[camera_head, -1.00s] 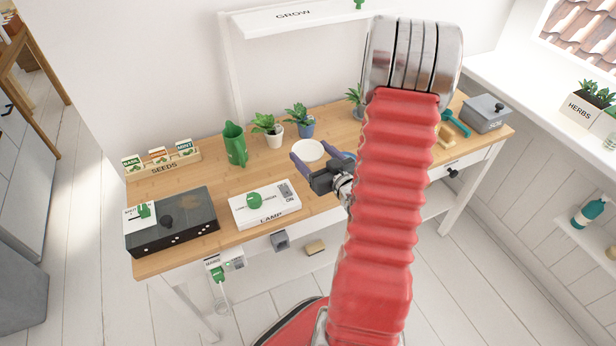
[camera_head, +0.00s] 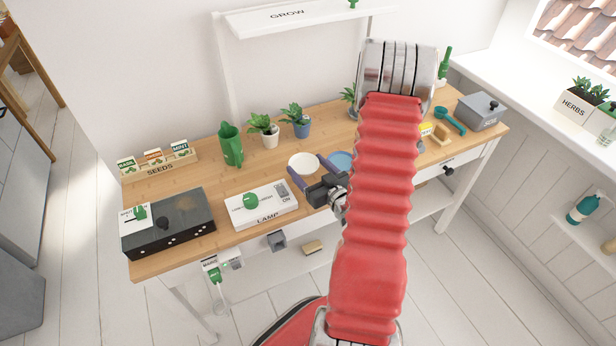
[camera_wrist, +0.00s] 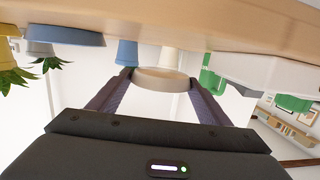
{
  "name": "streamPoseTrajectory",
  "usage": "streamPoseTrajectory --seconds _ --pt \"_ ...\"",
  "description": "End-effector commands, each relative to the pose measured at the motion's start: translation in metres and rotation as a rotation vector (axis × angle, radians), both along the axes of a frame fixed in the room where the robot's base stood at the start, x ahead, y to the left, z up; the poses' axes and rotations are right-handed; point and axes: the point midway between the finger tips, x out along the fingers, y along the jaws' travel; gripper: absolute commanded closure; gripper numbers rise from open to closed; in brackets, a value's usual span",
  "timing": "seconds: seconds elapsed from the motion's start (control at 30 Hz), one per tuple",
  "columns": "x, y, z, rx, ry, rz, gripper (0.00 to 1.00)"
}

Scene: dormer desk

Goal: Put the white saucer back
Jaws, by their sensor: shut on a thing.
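The white saucer (camera_head: 303,163) is between the fingertips of my gripper (camera_head: 306,165), over the middle of the wooden desk. In the wrist view, which shows the scene upside down, my gripper (camera_wrist: 160,84) is shut on the saucer's rim (camera_wrist: 160,80). The saucer looks roughly level and seems a little above the desk top (camera_wrist: 200,22); the exact gap is unclear. A blue saucer (camera_head: 341,161) lies just right of my fingers, partly hidden by my arm. It also shows in the wrist view (camera_wrist: 65,38).
Behind the saucer stand a plant in a blue pot (camera_head: 302,129), a plant in a white pot (camera_head: 269,139) and a green jug (camera_head: 231,147). The white LAMP box (camera_head: 262,206) is in front left. Beyond my arm are a teal scoop (camera_head: 450,121) and a grey box (camera_head: 480,112).

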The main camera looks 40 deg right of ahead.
Motion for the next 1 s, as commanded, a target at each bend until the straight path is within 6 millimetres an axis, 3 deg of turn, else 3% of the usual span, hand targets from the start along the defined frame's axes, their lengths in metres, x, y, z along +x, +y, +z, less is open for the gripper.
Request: streamPoseTrajectory --seconds 0.5,0.9,0.93,1.0 --pt "0.0 0.001 -0.04 0.001 0.0 0.001 0.51" --pt "0.0 0.001 -0.043 0.0 0.0 0.001 0.51" --pt "0.0 0.001 -0.043 0.0 0.0 0.001 0.28" --pt "0.0 0.001 -0.043 0.0 0.0 0.001 0.23"
